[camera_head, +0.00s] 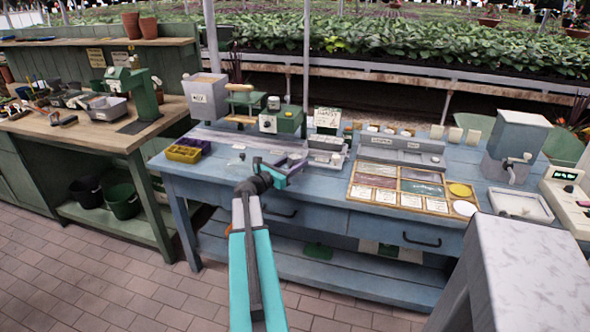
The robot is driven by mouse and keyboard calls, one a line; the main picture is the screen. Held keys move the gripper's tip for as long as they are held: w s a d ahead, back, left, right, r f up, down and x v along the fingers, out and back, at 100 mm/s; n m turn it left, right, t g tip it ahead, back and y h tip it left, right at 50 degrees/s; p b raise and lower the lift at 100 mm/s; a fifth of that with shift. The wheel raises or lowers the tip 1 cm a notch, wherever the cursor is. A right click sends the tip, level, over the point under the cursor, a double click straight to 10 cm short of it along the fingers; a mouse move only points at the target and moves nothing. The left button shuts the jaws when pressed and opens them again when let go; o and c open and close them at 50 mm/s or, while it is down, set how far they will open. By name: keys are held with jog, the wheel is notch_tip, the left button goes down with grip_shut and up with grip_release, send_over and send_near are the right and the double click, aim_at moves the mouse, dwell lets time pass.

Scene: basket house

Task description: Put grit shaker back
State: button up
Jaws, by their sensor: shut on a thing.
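My gripper (290,169) reaches over the front of the blue workbench (335,186), left of its middle. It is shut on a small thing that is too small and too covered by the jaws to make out. I cannot tell from this view whether that is the grit shaker, or whether it touches the bench top. No other thing in view is clearly the grit shaker.
A wooden sectioned tray (400,187) lies right of my gripper. A grey box with a crank (516,143) stands farther right. A pale marbled block (530,270) fills the lower right.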

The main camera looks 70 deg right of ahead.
dwell(0.3)
jog(key=shift+f, duration=1.75)
jog(key=shift+f, duration=0.15)
jog(key=o, duration=1.2)
jog(key=shift+r+p, duration=0.2)
jog(key=shift+p, duration=0.1)
jog(key=b+v, duration=0.2)
jog(key=v, duration=1)
